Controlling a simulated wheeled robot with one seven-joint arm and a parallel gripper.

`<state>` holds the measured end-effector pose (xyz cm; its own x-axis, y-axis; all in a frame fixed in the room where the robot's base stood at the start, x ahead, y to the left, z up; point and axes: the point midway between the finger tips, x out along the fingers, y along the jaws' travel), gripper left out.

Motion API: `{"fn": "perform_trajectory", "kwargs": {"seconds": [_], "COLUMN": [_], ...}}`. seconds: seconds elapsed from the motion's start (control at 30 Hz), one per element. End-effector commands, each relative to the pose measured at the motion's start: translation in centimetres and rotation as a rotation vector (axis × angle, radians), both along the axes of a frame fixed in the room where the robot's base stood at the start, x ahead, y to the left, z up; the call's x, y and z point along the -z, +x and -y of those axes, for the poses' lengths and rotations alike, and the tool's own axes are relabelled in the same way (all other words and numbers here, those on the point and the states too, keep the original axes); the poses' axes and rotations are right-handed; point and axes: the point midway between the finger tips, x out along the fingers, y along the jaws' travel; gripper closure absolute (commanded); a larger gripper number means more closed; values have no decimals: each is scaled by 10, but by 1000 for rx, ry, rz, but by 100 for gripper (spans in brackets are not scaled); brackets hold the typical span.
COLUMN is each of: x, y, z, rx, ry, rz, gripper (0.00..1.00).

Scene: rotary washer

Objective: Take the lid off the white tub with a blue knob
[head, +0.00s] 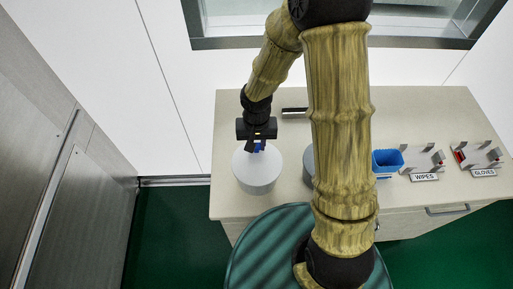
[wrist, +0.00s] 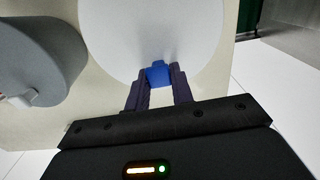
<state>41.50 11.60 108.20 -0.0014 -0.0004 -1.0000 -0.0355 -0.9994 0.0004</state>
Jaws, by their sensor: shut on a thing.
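The white tub (head: 258,181) stands at the left end of the counter. Its round white lid (wrist: 150,30) fills the top of the wrist view. The blue knob (wrist: 158,74) sits between my two dark fingers, and it also shows as a small blue spot in the head view (head: 259,146). My gripper (wrist: 158,82) is shut on the knob, with one finger on each side. In the head view my gripper (head: 258,147) is above the tub's far part. I cannot tell whether the lid sits on the tub or is raised from it.
A grey round container (head: 308,165) stands right of the white tub, partly behind my arm; a grey one shows in the wrist view (wrist: 38,65). A blue bin (head: 387,162) and racks labelled WIPES (head: 424,165) and GLOVES (head: 479,158) stand further right. The counter's (head: 232,115) back left is clear.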

Motion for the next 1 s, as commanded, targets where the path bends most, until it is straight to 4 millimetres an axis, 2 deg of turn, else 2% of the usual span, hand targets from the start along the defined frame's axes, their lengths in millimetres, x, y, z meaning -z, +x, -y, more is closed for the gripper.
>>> {"fn": "perform_trajectory", "kwargs": {"seconds": [0.5, 0.67, 1.0], "x": [-82, -92, -92], "y": [1, 0, 0], "z": [0, 0, -1], "rx": [1, -2, -3], "ry": [1, 1, 0], "rz": [6, 1, 0], "gripper": [99, 99, 99]}}
